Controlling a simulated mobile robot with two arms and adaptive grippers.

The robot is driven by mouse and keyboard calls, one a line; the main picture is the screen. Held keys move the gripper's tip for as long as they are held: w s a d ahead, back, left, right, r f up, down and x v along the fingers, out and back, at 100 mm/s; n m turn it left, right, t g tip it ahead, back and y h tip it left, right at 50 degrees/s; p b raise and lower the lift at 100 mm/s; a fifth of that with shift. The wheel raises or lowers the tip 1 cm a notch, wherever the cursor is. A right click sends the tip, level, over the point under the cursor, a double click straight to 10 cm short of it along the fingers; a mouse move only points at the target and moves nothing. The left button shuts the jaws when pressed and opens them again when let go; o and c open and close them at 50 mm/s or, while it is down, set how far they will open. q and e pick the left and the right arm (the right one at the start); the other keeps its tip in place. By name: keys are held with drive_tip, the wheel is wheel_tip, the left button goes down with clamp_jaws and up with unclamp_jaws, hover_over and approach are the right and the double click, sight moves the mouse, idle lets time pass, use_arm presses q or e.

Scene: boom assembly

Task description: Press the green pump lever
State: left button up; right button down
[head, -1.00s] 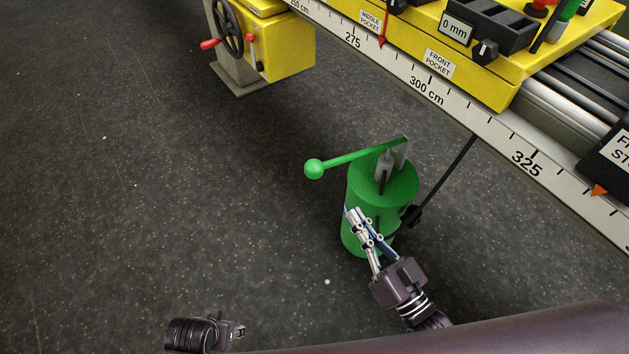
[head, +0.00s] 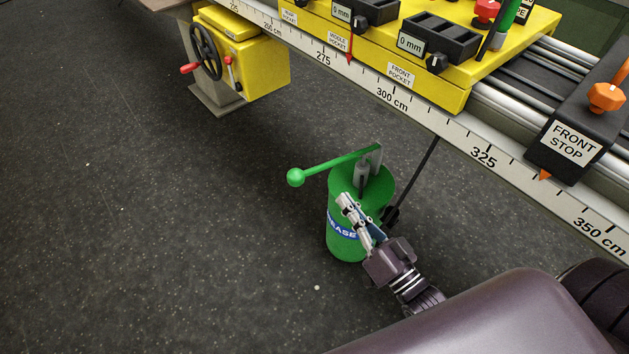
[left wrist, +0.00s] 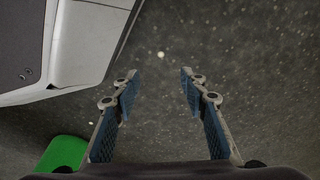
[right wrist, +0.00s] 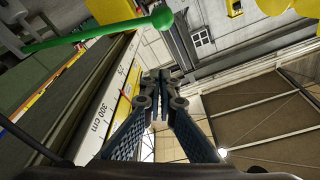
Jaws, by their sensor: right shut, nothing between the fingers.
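The green pump lever (head: 330,166) ends in a green ball at its left. It sticks out to the left from the top of a green grease drum (head: 345,215) standing on the floor. My right gripper (head: 345,200) is shut and empty, in front of the drum in the head view and hiding part of its label. In the right wrist view the lever (right wrist: 95,33) and its ball pass at the upper left, apart from the shut fingers (right wrist: 160,78). My left gripper (left wrist: 157,75) is open and empty in the left wrist view, above the floor.
A long bench with a scale rail (head: 390,97) and a yellow carriage (head: 440,75) runs across the upper right. A black hose (head: 415,175) goes from the drum to the bench. A yellow box with a handwheel (head: 206,52) stands upper left. The floor left of the drum is clear.

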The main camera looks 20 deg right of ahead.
use_arm(q)
drive_tip(key=w+r, duration=0.1)
drive_tip(key=w+r+b, duration=0.1)
drive_tip(key=r, duration=0.1)
drive_tip(key=shift+w+d+r, duration=0.15)
drive_tip(key=shift+w, duration=0.2)
use_arm(e)
drive_tip(key=w+a+f, duration=0.1)
drive_tip(key=w+a, duration=0.3)
drive_tip(key=w, duration=0.6)
drive_tip(key=shift+w+a+f, duration=0.15)
drive_tip(key=shift+w+a, duration=0.15)
